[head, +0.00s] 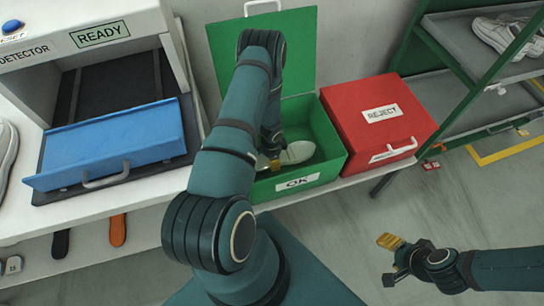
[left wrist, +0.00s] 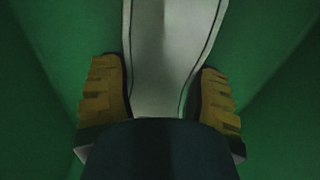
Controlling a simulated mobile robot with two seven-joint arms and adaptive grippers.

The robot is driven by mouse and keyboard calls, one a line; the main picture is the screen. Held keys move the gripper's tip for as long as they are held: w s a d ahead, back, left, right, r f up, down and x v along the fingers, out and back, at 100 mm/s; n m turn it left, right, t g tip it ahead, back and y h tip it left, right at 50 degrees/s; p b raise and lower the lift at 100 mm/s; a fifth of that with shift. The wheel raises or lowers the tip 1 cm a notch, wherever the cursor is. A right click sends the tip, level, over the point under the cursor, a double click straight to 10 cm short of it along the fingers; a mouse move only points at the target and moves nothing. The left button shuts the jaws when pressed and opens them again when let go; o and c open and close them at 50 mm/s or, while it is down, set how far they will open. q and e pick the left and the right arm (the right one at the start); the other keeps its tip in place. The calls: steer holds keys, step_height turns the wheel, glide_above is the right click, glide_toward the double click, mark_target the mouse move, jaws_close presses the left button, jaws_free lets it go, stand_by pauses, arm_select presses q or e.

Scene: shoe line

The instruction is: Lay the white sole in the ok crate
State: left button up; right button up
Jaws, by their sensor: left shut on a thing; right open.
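The ok crate (head: 333,157) is green with its lid standing open behind it and an "OK" label on the front. The white sole (head: 298,153) is inside the crate, partly hidden by my left arm. My left gripper (head: 268,163) reaches down into the crate and is shut on the sole. In the left wrist view the yellow fingers of my left gripper (left wrist: 162,90) are on both sides of the sole (left wrist: 165,50), with green crate surfaces around it. My right gripper (head: 390,259) is open and empty at the lower right, over the floor.
A closed red reject crate (head: 411,117) stands right of the ok crate. The detector (head: 85,45) with a blue flap (head: 110,145) is at the left and shows "READY". A green rack (head: 455,50) with shoes is at the far right.

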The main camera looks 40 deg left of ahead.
arm_select(q)
steer(key=o, duration=1.3)
steer(key=shift+c, duration=0.2)
steer(key=shift+r, duration=0.1)
step_height(320, 180, up, 12)
